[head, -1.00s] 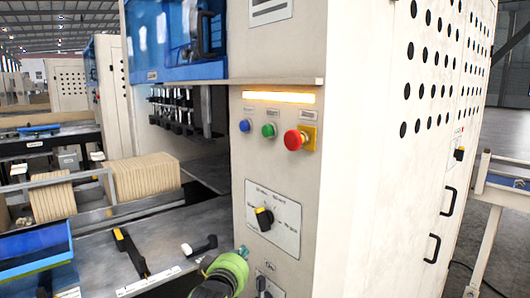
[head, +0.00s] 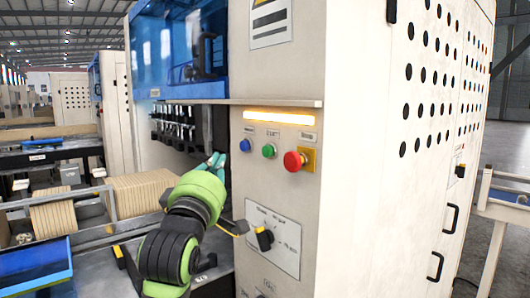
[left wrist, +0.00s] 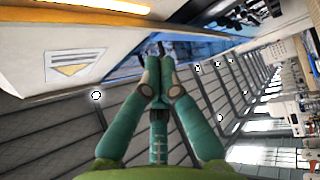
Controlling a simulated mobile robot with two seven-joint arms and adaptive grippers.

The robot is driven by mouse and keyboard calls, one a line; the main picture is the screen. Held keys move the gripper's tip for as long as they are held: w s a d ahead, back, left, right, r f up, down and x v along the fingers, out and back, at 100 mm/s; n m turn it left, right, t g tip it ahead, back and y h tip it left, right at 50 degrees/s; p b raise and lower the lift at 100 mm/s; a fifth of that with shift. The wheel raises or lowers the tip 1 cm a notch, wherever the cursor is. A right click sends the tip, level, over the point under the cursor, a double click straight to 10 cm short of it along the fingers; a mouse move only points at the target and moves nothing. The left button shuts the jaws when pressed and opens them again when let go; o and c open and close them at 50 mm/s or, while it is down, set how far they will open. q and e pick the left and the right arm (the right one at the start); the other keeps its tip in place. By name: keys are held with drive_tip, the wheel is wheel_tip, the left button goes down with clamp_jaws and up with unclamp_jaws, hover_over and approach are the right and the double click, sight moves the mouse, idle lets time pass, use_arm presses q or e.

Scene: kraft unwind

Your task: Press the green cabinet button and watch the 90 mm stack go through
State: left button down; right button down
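The green button (head: 268,151) sits on the cream cabinet front (head: 270,185), between a blue button (head: 244,145) and a red mushroom button (head: 294,161) on a yellow plate. My left gripper (head: 213,161) is raised just left of the buttons in the head view, apart from the green one. In the left wrist view its teal fingers (left wrist: 157,80) meet at the tips with nothing between them. Brown kraft stacks (head: 140,192) stand on the machine bed at left; I cannot tell which is 90 mm. My right gripper is not in view.
A lit amber strip (head: 279,117) and a ledge (head: 240,102) run above the buttons. A blue tray (head: 35,270) is at lower left.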

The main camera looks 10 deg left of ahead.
sight(267, 152)
use_arm(q)
drive_tip(key=shift+w, duration=0.1)
drive_tip(key=w+d, duration=0.5)
drive_tip(key=w, duration=0.1)
drive_tip(key=shift+w+d, duration=0.25)
drive_tip(key=shift+w, duration=0.15)
idle(1.5)
drive_tip(key=shift+w+d, duration=0.25)
drive_tip(key=shift+w, duration=0.05)
drive_tip(key=shift+w+d, duration=0.35)
drive_tip(key=shift+w, duration=0.1)
idle(1.1)
drive_tip(key=shift+s+a+f, duration=0.1)
drive_tip(key=shift+s+a, duration=0.45)
drive_tip(key=shift+s, duration=0.2)
